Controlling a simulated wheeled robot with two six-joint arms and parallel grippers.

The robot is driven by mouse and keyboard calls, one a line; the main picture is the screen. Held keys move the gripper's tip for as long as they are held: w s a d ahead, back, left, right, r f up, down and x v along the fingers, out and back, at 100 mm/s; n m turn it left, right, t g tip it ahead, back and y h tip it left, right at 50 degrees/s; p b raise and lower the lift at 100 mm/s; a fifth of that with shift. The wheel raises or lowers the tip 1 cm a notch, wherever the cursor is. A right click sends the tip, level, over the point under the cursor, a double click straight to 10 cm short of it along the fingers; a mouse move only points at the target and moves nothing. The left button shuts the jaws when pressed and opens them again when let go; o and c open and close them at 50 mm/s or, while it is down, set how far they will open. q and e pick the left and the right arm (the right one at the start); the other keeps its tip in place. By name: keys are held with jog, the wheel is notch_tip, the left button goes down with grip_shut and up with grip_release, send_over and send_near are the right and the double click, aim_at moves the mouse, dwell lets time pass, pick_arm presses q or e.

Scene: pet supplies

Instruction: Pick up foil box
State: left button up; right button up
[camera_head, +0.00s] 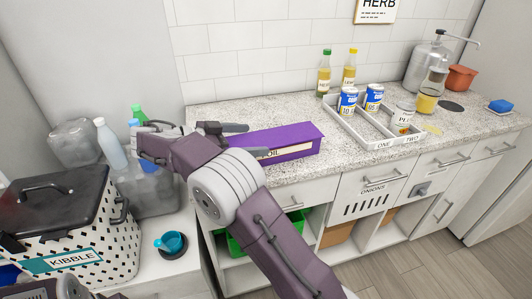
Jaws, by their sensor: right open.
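The foil box (290,135) is a long purple box lying on the speckled counter at the counter's left part. Its front label is partly covered by my right arm, with only "OIL" readable. My right gripper (192,129) is open and empty at the left end of the box, over the counter's left edge. My right forearm and wrist hide the box's near left end. I cannot tell whether a finger touches the box. Only a piece of my left arm shows at the bottom left; its gripper is out of view.
A grey divided tray (377,143) with blue cans (348,101) stands right of the box. Bottles (324,73) stand behind it. At left are a kibble bin (60,225), several bottles (110,145) and a teal cup (171,243). A tiled wall (270,45) closes the back.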

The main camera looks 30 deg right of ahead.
aim_at(263, 138)
jog(key=x, duration=0.4)
jog(key=shift+w+d+r+b, duration=0.1)
jog(key=shift+w+d+b, duration=0.05)
jog(key=shift+b, duration=0.15)
jog(key=c, duration=2)
